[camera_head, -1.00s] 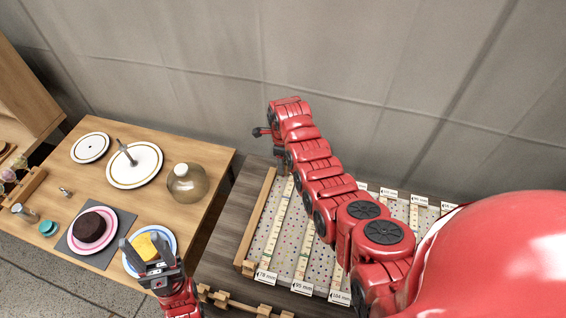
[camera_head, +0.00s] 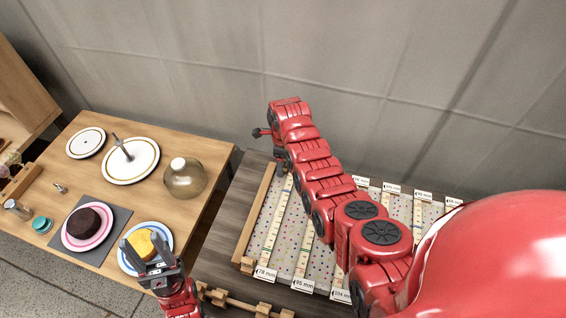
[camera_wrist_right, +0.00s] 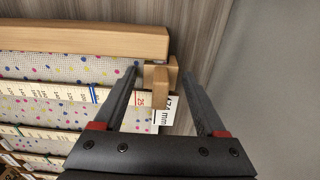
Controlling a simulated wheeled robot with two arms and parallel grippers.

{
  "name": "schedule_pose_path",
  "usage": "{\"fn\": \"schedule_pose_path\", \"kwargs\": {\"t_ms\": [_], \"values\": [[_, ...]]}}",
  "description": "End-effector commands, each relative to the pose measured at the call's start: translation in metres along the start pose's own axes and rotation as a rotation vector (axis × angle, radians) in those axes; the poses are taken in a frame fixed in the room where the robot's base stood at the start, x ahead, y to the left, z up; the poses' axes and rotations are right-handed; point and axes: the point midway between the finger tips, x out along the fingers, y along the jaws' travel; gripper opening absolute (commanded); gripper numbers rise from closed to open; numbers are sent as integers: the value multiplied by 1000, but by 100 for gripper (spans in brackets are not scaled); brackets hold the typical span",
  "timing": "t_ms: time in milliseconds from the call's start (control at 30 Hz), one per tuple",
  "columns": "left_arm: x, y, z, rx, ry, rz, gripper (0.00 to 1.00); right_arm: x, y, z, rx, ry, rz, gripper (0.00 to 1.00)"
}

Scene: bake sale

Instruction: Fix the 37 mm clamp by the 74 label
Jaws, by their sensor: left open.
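A small wooden block (camera_wrist_right: 157,76) stands just above the label, against the end of a wooden rail. My right gripper (camera_wrist_right: 160,69) is open, its fingers on either side of the block with gaps showing. I cannot tell whether this block is the 37 mm clamp. My left gripper (camera_head: 141,241) is open over the left table, near a yellow cake (camera_head: 146,243).
The dotted board (camera_head: 285,236) carries several strips with labels such as "78 mm" (camera_head: 265,274). My right arm crosses over it and hides part. The left table holds plates, a dark cake (camera_head: 88,222) and a glass jar (camera_head: 185,182). A wooden rail (camera_head: 232,304) lies in front.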

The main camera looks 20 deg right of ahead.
Motion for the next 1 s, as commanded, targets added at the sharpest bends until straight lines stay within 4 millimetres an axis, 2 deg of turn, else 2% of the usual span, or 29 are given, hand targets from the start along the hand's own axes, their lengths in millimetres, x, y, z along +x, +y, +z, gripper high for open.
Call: {"fn": "schedule_pose_path", "kwargs": {"t_ms": [67, 367, 567, 667, 833, 900, 967, 1000], "values": [[0, 0, 0, 0, 0, 0, 50, 0, 0, 0, 0, 0, 0, 87], [0, 0, 0, 0, 0, 0, 50, 0, 0, 0, 0, 0, 0, 87], [-6, 0, 1, 0, 0, 0, 50, -13, -2, 1, 0, -2, -4, 87], [-10, 0, 2, 0, 0, 0, 50, -25, -1, 0, 0, -2, -2, 87], [-22, 1, 4, 0, 0, 0, 50, -61, -1, 1, 0, -4, -6, 87], [-7, 0, 1, 0, 0, 0, 50, -85, -2, 1, 0, -3, -5, 87], [2, 0, 0, 0, 1, 0, 50, -101, 0, 0, 0, -1, -1, 87], [14, -1, -2, 0, 0, 0, 50, -112, 0, 0, 0, -1, 2, 87]]}}
